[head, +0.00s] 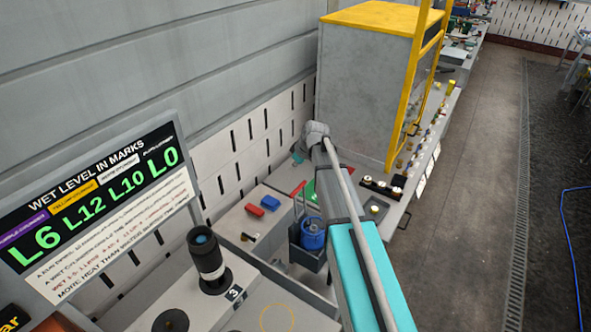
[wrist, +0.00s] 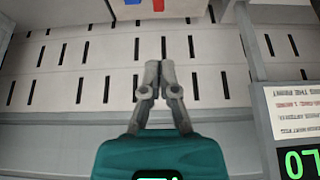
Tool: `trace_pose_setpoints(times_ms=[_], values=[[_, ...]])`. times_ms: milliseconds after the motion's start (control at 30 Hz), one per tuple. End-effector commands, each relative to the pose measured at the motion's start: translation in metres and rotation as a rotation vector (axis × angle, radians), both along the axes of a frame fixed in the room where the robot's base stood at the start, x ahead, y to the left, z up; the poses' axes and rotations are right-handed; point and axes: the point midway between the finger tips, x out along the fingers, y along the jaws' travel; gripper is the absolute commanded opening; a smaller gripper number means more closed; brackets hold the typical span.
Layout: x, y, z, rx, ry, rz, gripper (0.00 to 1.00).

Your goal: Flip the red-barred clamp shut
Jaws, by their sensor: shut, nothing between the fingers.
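In the head view a thin red bar (head: 298,189) stands raised and slanted above a dark holder (head: 304,257) with a blue cylinder (head: 313,235) in it. The bar looks like the clamp's bar; its hinge is too small to make out. My arm passes just right of it and covers part of that area. My gripper (wrist: 159,67) shows in the wrist view, fingertips together and empty, in front of the slotted wall panel. The clamp is not visible there, and I cannot make out my gripper in the head view.
Red (head: 254,210) and blue (head: 270,203) blocks lie on the grey bench left of the holder. A black cylindrical device (head: 208,260) stands at front left beside a display board (head: 95,215). A yellow-framed cabinet (head: 365,80) stands behind. The floor at right is mostly open.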

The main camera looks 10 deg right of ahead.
Motion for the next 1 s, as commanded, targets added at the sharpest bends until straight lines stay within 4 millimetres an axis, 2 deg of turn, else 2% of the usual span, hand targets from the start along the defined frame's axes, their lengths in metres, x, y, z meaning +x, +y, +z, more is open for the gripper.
trace_pose_setpoints(times_ms=[1000], values=[[0.026,0.026,-0.08,0.0,0.0,0.0,0.0]])
